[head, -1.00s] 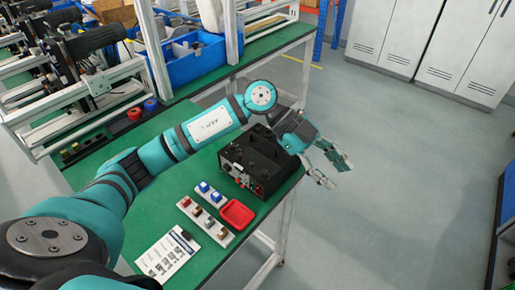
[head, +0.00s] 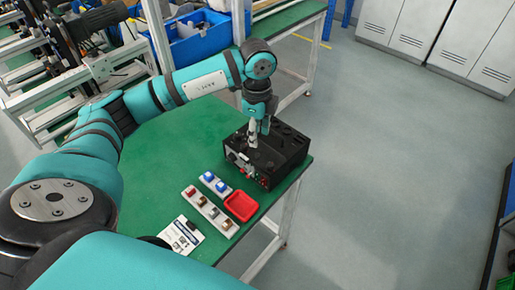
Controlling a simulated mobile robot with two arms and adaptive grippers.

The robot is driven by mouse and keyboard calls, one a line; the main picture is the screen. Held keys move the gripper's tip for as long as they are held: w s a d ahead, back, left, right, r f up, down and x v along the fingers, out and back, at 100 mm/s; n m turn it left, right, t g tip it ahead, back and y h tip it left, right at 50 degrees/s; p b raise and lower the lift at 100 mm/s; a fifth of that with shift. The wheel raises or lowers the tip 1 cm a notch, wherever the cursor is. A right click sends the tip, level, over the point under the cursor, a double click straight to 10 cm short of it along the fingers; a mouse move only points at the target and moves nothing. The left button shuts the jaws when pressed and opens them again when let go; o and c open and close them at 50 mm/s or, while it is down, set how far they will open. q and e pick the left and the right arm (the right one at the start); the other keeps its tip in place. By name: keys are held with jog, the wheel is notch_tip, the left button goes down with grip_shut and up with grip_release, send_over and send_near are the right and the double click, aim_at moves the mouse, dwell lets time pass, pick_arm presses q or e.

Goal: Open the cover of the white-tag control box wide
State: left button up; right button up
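The black control box (head: 285,163) stands on the green table near its right edge. Its front has small knobs and red sockets, with a small pale patch at the left of the front that I cannot read as a tag. My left gripper (head: 259,139) points down over the left part of the box top. Its two fingers look apart, with nothing clearly held between them. The gripper hides part of the top, and I cannot tell whether the fingertips touch it or how the cover stands. My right gripper is not in view.
A red tray (head: 241,206), a strip with blue blocks (head: 215,184), a strip of small parts (head: 209,212) and a printed sheet (head: 182,236) lie in front of the box. Blue bins (head: 205,43) stand behind. The floor at right is clear.

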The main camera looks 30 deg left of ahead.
aim_at(258, 154)
pick_arm(q)
notch_tip(258, 154, down, 7)
jog(key=shift+d+f+p, duration=0.1)
jog(key=shift+p, duration=0.6)
jog(key=shift+f, duration=0.45)
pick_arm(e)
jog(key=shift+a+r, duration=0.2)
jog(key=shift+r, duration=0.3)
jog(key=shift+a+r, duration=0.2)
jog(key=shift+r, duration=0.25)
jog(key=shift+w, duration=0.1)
pick_arm(q)
jog(key=c, duration=0.7)
grip_shut()
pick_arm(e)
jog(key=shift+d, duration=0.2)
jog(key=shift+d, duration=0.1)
